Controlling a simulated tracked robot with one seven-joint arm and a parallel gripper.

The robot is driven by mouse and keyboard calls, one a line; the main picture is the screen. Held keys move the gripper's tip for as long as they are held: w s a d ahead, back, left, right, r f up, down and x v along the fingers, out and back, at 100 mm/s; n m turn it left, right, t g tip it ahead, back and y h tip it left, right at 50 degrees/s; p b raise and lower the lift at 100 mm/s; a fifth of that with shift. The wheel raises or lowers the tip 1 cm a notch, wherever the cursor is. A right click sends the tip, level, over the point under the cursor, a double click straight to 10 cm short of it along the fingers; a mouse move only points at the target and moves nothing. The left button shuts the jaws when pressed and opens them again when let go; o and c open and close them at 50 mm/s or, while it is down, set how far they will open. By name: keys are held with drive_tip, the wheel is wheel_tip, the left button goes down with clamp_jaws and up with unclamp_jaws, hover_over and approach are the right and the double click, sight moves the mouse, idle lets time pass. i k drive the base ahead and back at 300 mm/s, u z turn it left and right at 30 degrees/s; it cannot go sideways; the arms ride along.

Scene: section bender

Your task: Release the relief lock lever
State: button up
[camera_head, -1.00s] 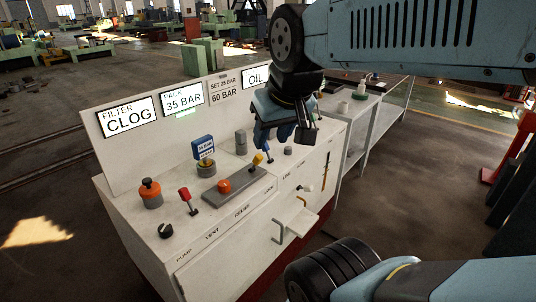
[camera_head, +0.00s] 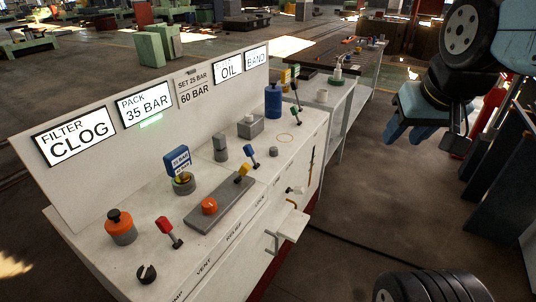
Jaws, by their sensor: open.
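The yellow-handled lever (camera_head: 243,172) stands on the far end of a grey plate (camera_head: 222,204) on the console top. It leans up and to the right, near the LOCK label (camera_head: 260,200), and looks like the relief lock lever. An orange knob (camera_head: 209,206) sits on the same plate, by the RELIEF label. My gripper (camera_head: 428,140) is open and empty at the right, over the floor beyond the console's front side. It is well apart from the yellow lever and touches nothing visible.
A red lever (camera_head: 165,226), black knob (camera_head: 146,273) and orange-topped cylinder (camera_head: 120,227) stand at the near end. A blue lever (camera_head: 250,154) and blue cylinder (camera_head: 273,100) stand farther back. The floor beside the console is mostly clear.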

sight(243, 169)
drive_tip(key=u, duration=0.4)
drive_tip(key=i, duration=0.1)
drive_tip(key=z, duration=1.7)
drive_tip(key=k, duration=1.6)
drive_tip(key=u, duration=1.5)
drive_tip(key=i, duration=0.7)
drive_tip(key=z, duration=0.25)
drive_tip(key=k, duration=0.15)
drive_tip(key=u, duration=0.05)
